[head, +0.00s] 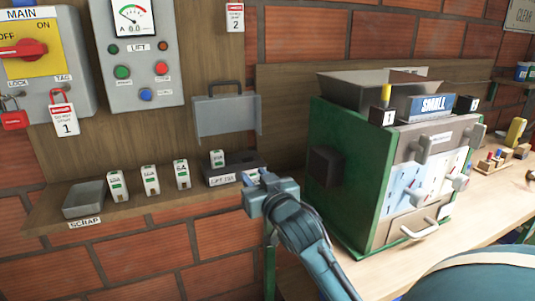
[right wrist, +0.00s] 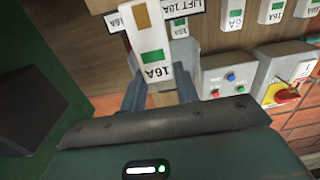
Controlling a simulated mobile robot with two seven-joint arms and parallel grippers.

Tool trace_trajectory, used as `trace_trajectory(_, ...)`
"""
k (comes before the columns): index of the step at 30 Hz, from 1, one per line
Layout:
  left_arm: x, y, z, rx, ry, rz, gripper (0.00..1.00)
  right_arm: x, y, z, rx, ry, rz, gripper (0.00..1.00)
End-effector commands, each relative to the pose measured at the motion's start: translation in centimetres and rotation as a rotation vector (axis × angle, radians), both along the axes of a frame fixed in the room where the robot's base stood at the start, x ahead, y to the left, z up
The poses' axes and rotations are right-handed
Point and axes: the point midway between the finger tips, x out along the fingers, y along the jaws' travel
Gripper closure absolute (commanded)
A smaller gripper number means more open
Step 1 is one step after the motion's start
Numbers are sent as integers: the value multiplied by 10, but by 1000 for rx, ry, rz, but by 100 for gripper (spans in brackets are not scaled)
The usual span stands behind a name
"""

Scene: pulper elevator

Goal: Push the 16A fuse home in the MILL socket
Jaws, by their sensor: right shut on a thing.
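My right gripper (head: 256,183) is at the right end of the fuse shelf, beside the green machine. It is shut on the 16A fuse (right wrist: 152,52), a white block with a green patch and a 16A label, held between the two fingers (right wrist: 160,92) in the right wrist view. In the head view a small part of a white fuse (head: 250,174) shows at the gripper. The dark socket block (head: 238,166) carries the LIFT 10A label, with a fuse (head: 217,159) standing in it. The MILL socket is hidden by my gripper, so I cannot tell how deep the fuse sits. My left gripper is out of view.
Several loose white fuses (head: 150,181) stand along the shelf, left of the socket block. A grey SCRAP tray (head: 84,198) is at the far left. The green machine (head: 332,190) stands close to the right of my gripper. An open grey cover (head: 226,116) hangs above the sockets.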

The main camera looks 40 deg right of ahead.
Motion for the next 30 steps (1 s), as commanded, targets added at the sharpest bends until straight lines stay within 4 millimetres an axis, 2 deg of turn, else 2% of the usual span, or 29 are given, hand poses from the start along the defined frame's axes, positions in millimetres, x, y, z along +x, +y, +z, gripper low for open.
trace_trajectory(1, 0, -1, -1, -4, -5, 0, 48, 8, -14, 16, 1, -12, -16, 93)
trace_trajectory(3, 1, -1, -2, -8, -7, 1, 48, 15, -27, 33, 9, -12, -29, 93)
trace_trajectory(6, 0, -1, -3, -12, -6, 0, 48, 20, -40, 48, 17, -9, -40, 93)
trace_trajectory(9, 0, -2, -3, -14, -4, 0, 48, 22, -45, 55, 24, -9, -44, 93)
trace_trajectory(19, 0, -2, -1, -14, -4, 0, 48, 22, -46, 57, 24, -8, -44, 93)
trace_trajectory(23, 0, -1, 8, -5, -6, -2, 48, 22, -45, 60, 26, -6, -43, 93)
trace_trajectory(30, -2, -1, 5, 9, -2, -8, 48, 41, -50, 57, 26, -7, -43, 93)
